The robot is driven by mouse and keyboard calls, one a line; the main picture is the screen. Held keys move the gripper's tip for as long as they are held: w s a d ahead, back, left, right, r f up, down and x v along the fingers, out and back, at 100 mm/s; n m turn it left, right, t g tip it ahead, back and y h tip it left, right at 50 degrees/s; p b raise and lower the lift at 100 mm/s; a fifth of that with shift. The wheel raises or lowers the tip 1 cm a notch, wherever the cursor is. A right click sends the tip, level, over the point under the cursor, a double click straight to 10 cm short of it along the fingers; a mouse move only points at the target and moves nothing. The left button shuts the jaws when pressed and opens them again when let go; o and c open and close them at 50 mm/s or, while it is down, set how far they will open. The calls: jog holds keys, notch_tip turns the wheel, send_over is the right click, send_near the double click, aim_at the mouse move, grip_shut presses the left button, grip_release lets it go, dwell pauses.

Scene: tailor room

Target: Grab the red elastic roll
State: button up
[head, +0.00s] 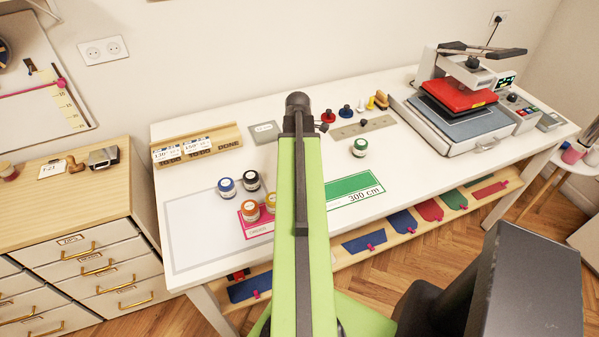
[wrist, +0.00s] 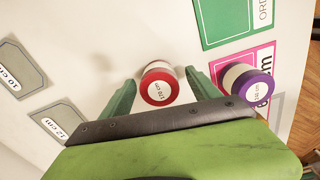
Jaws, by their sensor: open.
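The red elastic roll (wrist: 158,86), with a white label on its top, stands on the white table in the wrist view. My gripper (wrist: 160,78) is open, with one green finger on each side of the red roll. A small gap shows on each side, so the fingers do not appear closed on it. In the head view my green arm hides the red roll and the gripper.
A purple roll (wrist: 247,84) stands close beside the right finger, by a pink card (wrist: 262,58). A green card (wrist: 222,22) lies above. Grey plates (wrist: 58,122) lie left. Blue (head: 227,187), black (head: 251,180) and orange rolls (head: 250,210) stand left of my arm.

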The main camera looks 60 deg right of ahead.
jog(key=shift+r, duration=0.1)
jog(key=c, duration=1.4)
